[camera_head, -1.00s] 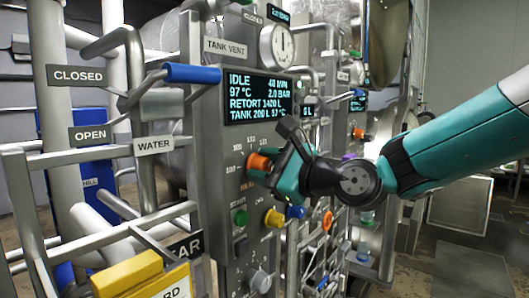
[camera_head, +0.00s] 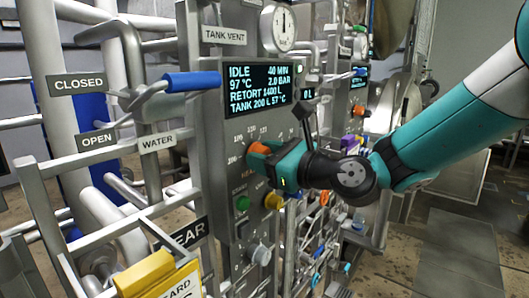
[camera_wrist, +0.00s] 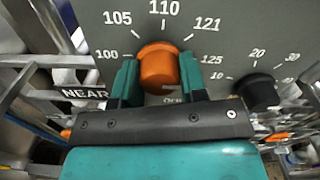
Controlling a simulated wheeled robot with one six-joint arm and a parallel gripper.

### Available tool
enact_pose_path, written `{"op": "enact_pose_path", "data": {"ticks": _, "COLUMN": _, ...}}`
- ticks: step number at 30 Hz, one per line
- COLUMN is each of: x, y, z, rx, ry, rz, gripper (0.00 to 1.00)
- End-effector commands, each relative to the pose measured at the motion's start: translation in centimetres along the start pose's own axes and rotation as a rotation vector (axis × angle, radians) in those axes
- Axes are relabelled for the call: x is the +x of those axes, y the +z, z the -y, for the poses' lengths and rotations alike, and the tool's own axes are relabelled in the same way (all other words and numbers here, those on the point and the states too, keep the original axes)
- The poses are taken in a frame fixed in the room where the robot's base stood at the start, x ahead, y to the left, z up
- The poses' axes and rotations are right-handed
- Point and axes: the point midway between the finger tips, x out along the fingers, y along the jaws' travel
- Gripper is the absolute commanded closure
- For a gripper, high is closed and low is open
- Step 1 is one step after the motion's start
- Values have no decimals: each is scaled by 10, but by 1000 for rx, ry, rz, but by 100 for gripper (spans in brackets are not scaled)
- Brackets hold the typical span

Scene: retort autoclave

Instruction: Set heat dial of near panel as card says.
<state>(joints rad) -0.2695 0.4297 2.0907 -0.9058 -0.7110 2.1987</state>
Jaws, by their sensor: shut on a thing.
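The orange heat dial (camera_head: 259,149) is on the grey near panel (camera_head: 209,120), below the lit display. In the wrist view the orange dial (camera_wrist: 158,66) sits between the two teal fingers of my gripper (camera_wrist: 160,82), with the marks 100, 105, 110 and 121 around it. My gripper (camera_head: 268,160) is shut on the dial. I cannot make out which mark the dial points to. The card (camera_head: 182,284) is at the lower left, under a yellow block, cut off by the frame edge; its instruction cannot be read.
A black dial (camera_wrist: 254,91) marked 10, 20, 30 is right of the heat dial. A blue-handled lever (camera_head: 190,81) and pipes stick out at left. Another panel stands behind my arm. Floor at right is open.

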Motion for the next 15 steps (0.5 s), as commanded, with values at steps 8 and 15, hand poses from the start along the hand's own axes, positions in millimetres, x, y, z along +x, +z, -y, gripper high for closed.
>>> {"op": "enact_pose_path", "data": {"ticks": 8, "x": 0, "y": 0, "z": 0, "rx": 4, "ry": 0, "rz": 0, "gripper": 85}}
{"op": "enact_pose_path", "data": {"ticks": 15, "x": 0, "y": 0, "z": 0, "rx": 3, "ry": 0, "rz": 0, "gripper": 35}}
